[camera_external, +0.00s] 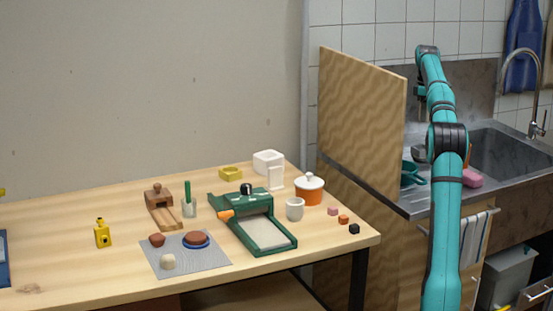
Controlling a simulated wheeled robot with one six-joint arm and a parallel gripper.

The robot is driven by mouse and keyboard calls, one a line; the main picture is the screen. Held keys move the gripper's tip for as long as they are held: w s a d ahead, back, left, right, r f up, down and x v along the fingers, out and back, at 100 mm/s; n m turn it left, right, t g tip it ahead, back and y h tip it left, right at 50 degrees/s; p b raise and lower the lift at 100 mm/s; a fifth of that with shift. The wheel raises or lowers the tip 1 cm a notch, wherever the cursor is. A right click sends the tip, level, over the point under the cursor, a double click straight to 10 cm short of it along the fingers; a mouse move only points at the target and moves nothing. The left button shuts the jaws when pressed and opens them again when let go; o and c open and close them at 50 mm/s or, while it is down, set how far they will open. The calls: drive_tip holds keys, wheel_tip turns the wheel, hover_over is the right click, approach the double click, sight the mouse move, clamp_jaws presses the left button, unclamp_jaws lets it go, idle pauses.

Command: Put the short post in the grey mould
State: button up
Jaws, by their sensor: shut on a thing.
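My gripper (419,92) is small and far off at the right, over the counter beside the sink, close to the edge of the wooden panel. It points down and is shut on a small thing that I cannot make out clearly. A pale grey shape (420,126) shows below it, partly hidden by my arm; I cannot tell whether it is the grey mould. On the table, a green upright post (187,190) stands in a small grey holder (189,209). I cannot identify a separate short post on the table.
A tall wooden panel (360,110) stands between the table and the sink (500,155). Teal (412,174) and pink (472,180) things lie on the counter. The table holds a green framed tray (265,249), an orange lidded pot (309,194) and a white cup (295,209).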

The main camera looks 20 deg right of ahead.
drive_tip(key=shift+f, duration=4.65)
drive_tip(key=shift+f, duration=0.6)
drive_tip(key=o, duration=1)
wheel_tip(320, 180, up, 13)
drive_tip(key=shift+r, duration=0.1)
